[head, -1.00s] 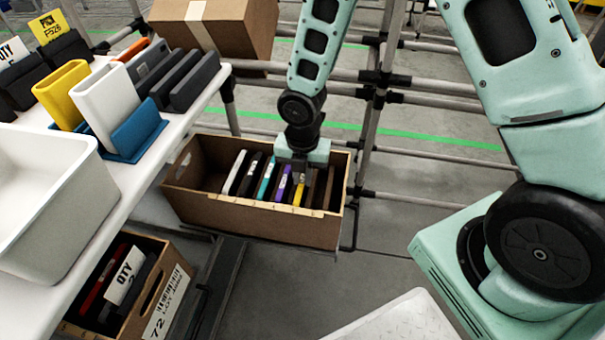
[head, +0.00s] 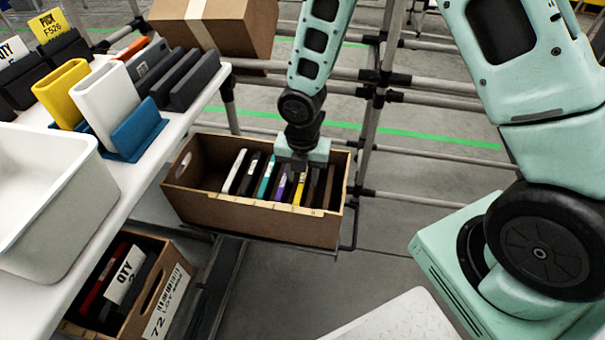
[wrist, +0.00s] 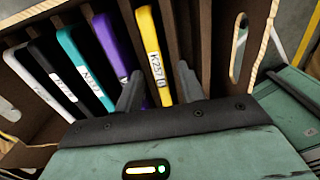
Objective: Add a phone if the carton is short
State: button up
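The carton (head: 235,213) is a tilted brown box with dark dividers, below and right of the table. Along it stand a white phone (head: 235,172), a black phone (head: 249,175), a teal phone (head: 265,177), a purple phone (head: 281,186) and a yellow phone (head: 301,188). The yellow phone (wrist: 152,52) bears a printed label. The slots right of it show dark dividers and no coloured phone; their depths are hard to see. My gripper (wrist: 158,88) is over the carton, fingers apart, one on each side of the yellow phone's near end. Contact cannot be told.
The white table (head: 112,205) carries a white bin (head: 45,215), yellow and white upright holders, a blue stand (head: 138,130) and dark blocks. A second carton (head: 165,285) with a QTY card sits below. A closed box (head: 225,28) and rack poles stand behind.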

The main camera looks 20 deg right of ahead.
notch_tip(320, 180, up, 17)
jog(key=p, duration=0.7)
jog(key=shift+r, duration=0.1)
notch_tip(320, 180, up, 7)
jog(key=p, duration=0.8)
